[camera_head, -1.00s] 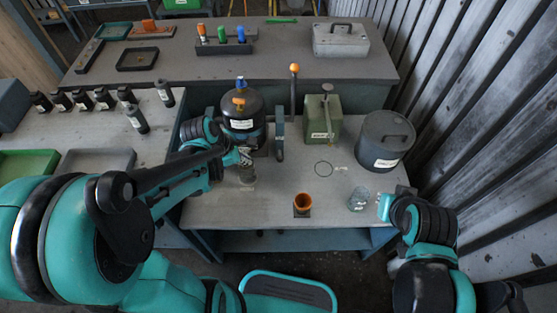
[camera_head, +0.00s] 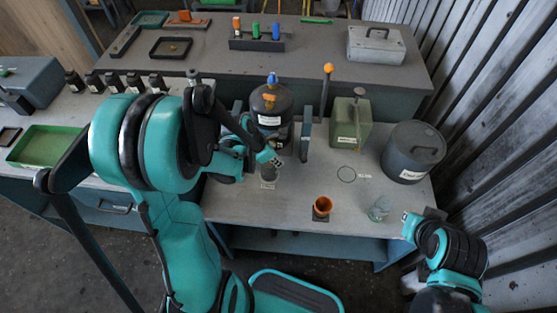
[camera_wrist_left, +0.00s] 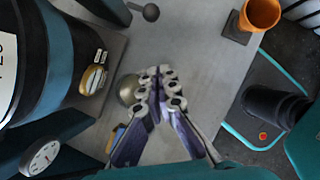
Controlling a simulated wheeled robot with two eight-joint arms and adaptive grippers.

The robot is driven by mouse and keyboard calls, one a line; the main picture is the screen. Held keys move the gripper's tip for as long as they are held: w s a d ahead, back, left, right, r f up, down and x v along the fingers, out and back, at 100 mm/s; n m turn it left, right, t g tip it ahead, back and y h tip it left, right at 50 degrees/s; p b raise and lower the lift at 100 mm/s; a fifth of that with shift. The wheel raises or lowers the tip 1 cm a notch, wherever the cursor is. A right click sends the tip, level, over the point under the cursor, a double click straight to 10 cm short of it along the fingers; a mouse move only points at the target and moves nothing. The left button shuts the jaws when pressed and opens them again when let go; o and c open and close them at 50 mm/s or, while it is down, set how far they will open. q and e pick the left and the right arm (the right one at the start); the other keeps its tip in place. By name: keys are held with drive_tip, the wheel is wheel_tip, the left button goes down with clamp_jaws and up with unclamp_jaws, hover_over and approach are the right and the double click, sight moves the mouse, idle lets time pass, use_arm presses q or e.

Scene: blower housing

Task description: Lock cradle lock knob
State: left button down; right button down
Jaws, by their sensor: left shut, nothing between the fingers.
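The black vessel (camera_head: 270,112) with a blue top stands at the back left of the near bench, and its dark side fills the left of the left wrist view (camera_wrist_left: 30,60). My left gripper (camera_head: 272,158) is in front of its base. In the left wrist view its fingers (camera_wrist_left: 160,74) are shut and empty. A dark ball knob (camera_wrist_left: 151,12) shows farther up. Which one is the lock knob is unclear. My right gripper (camera_head: 408,224) is at the bench's right front; its fingers are unclear.
An orange cup (camera_head: 322,206) and a clear glass (camera_head: 379,209) stand near the front edge. A green can (camera_head: 350,122) and a grey lidded drum (camera_head: 412,152) stand behind. An upright lever (camera_head: 326,95) with an orange tip rises beside the vessel. The front middle is mostly clear.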

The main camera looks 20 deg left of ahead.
sight(304, 156)
use_arm(q)
drive_tip(key=w+d+f+b, duration=0.3)
drive_tip(key=w+d+f, duration=0.1)
drive_tip(key=w+f, duration=0.1)
drive_tip(key=shift+d, duration=0.15)
drive_tip(key=shift+w, duration=0.1)
drive_tip(key=w, duration=0.3)
drive_tip(key=shift+a, duration=0.4)
drive_tip(key=shift+s+a+f, duration=0.1)
